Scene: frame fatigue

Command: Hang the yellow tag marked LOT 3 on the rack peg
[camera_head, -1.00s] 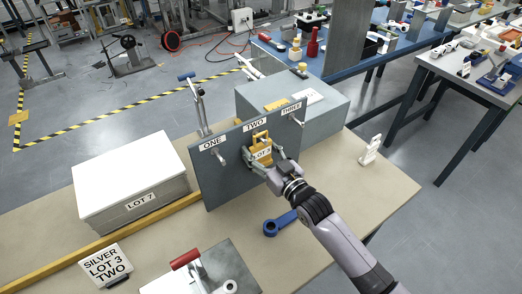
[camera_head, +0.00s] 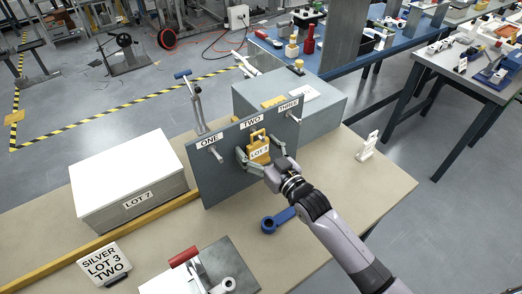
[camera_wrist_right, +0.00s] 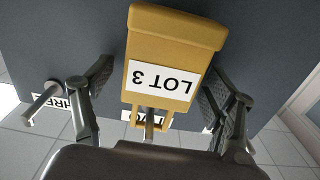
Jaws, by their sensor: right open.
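The yellow tag marked LOT 3 (camera_head: 259,154) is against the grey rack board (camera_head: 222,179), below the label TWO. In the right wrist view the tag (camera_wrist_right: 176,45) appears upside down, with its yellow loop around the peg (camera_wrist_right: 149,117) at TWO. My right gripper (camera_head: 258,149) is open, with one finger on each side of the tag. In the right wrist view both fingers (camera_wrist_right: 160,90) stand apart from the tag's sides. The pegs under ONE (camera_head: 215,153) and THREE (camera_head: 293,117) look bare. My left gripper is not in view.
A sign (camera_head: 105,266) reads SILVER LOT 3 TWO. A white-topped LOT 7 stack (camera_head: 130,178) stands left of the rack, and a grey box (camera_head: 320,108) behind it. A blue ring-ended tool (camera_head: 277,221) lies in front. The bench (camera_head: 375,190) is mostly clear at right.

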